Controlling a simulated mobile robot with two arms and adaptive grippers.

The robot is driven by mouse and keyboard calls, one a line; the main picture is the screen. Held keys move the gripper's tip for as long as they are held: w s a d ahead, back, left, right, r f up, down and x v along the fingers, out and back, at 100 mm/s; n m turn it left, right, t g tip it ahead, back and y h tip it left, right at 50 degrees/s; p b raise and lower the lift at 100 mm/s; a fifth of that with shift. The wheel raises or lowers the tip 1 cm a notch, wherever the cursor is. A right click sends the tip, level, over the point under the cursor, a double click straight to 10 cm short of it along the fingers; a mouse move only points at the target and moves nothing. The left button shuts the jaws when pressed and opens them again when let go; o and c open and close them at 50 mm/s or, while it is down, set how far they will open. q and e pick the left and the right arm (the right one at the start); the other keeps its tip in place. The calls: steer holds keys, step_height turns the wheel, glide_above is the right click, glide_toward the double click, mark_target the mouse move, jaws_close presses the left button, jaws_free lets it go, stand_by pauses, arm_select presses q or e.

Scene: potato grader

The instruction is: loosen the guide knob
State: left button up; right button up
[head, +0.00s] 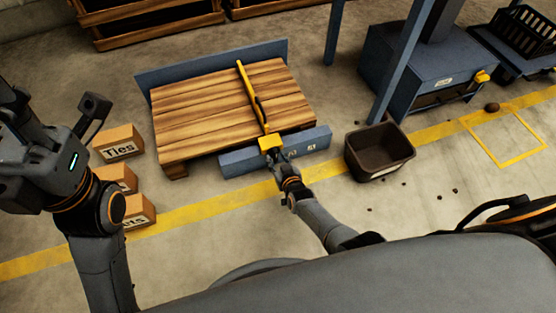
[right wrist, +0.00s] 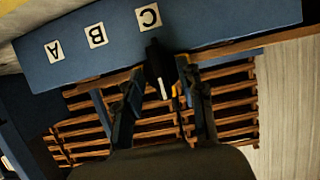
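The yellow guide bar (head: 252,90) lies across the slatted wooden platform, with a yellow block (head: 270,142) at its near end by the blue rail (head: 240,161). In the right wrist view the black guide knob (right wrist: 158,68) has a white mark and is close to the C label on the rail (right wrist: 200,28). My right gripper (right wrist: 161,72) is open, with one finger on each side of the knob; contact cannot be made out. In the head view the right gripper (head: 277,156) is at the yellow block and hides the knob. My left gripper (head: 52,100) is raised at the left, fingers apart and empty.
Cardboard boxes (head: 118,144) stand left of the platform. A dark bin (head: 380,152) stands right of it, with small dark lumps on the floor nearby. A blue machine (head: 425,65) is at the back right. Wooden crates (head: 150,20) are at the back left.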

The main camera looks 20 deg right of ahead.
steer(key=shift+s, duration=0.1)
steer(key=v, duration=0.7)
steer(key=shift+s, duration=0.15)
steer(key=shift+r, duration=0.1)
steer(key=shift+r, duration=0.1)
stand_by(0.3)
